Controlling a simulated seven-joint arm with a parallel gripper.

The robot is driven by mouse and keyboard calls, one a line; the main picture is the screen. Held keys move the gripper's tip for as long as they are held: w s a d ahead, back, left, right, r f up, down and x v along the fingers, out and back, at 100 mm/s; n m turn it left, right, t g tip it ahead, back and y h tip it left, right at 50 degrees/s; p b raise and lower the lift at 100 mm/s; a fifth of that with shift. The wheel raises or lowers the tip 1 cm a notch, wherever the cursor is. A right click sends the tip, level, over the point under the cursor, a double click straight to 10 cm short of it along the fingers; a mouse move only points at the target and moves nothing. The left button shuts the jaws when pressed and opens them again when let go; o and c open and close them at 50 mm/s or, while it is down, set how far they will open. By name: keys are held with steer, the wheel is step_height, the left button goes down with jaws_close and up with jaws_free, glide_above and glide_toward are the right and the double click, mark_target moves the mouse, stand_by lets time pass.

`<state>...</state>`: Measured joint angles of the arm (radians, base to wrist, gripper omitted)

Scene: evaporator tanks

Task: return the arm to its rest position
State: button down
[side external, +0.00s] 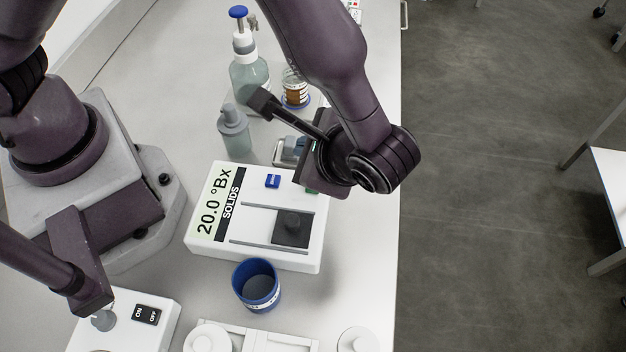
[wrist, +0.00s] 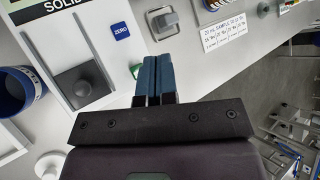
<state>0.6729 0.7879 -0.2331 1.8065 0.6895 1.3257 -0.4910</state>
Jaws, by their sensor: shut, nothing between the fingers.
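My gripper (side external: 318,168) hangs above the right edge of a white refractometer (side external: 255,255) in the side external view. Its fingers are mostly hidden there by the hand. In the wrist view, the two blue-grey fingers of my gripper (wrist: 153,62) lie together, shut with nothing between them. They point past the refractometer's green button (wrist: 135,71), toward a grey metal block (wrist: 165,24). I cannot tell how high the fingertips are above the bench. My arm reaches in from the top of the side external view, bent at the wrist.
The refractometer display reads 20.0 °Bx. A blue cup (side external: 257,286) stands in front of it. Behind are a pump bottle (side external: 248,72), a grey-capped bottle (side external: 234,132) and a brown-filled jar (side external: 294,90). An ON/OFF box (side external: 150,335) is at lower left.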

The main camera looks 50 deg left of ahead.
stand_by(0.6)
steer(key=shift+s+a+f+m+g+h, duration=0.15)
steer(key=shift+s+m+g+h, duration=0.1)
steer(key=shift+s, duration=0.3)
steer(key=shift+s+a+f+m+g+h, duration=0.15)
steer(key=shift+s+m+g+h, duration=0.1)
steer(key=shift+s, duration=0.3)
steer(key=s+a+r+n+t+h, duration=0.3)
steer(key=a+r+n+h, duration=0.1)
steer(key=a+r, duration=0.5)
steer(key=s+a+r+n+t+h, duration=0.3)
steer(key=a+r+n, duration=0.3)
steer(key=r, duration=0.8)
steer(key=a+h, duration=0.1)
steer(key=a, duration=0.2)
steer(key=shift+a+n, duration=0.15)
steer(key=shift+n, duration=0.15)
